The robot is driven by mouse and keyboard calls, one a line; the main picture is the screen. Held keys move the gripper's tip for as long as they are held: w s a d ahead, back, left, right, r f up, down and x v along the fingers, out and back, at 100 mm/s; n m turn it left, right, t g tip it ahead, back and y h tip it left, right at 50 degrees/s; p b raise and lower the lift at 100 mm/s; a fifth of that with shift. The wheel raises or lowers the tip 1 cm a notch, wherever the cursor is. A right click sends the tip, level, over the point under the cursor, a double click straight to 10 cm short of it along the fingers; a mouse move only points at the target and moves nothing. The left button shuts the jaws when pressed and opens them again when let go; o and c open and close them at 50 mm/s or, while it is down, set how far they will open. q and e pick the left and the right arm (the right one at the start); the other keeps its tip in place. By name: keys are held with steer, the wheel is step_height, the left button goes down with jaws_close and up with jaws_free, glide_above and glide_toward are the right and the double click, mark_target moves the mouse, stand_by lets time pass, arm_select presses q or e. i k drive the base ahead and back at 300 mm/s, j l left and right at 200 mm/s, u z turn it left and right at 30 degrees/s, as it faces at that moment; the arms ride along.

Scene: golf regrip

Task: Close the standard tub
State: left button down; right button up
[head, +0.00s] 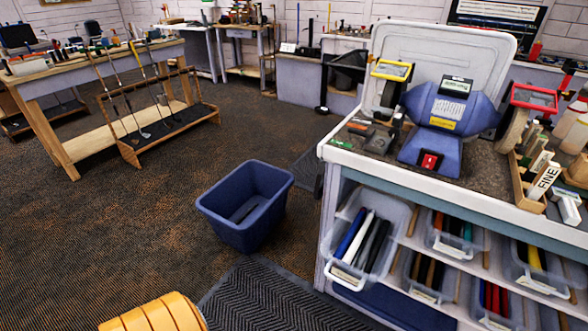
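Several clear plastic tubs with golf grips in them sit on the shelves under the workbench at the right. The upper left tub (345,277) holds blue, white and black grips. It seems to stick out past the shelf front, further than the tub beside it (454,250). Another upper tub (538,284) is at the far right. Lower tubs (424,293) hold more grips. The tubs have small white labels that I cannot read, so I cannot tell which is the standard tub. Neither of my grippers is in view.
A blue bin (240,232) stands on the carpet left of the workbench (330,150). A dark ribbed mat (265,300) lies in front. A club rack (165,125) and wooden table (60,100) are at left. A yellow ribbed shape at bottom left is unclear. Carpet between is free.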

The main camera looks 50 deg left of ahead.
mark_target(355, 271)
steer(key=u, duration=0.9)
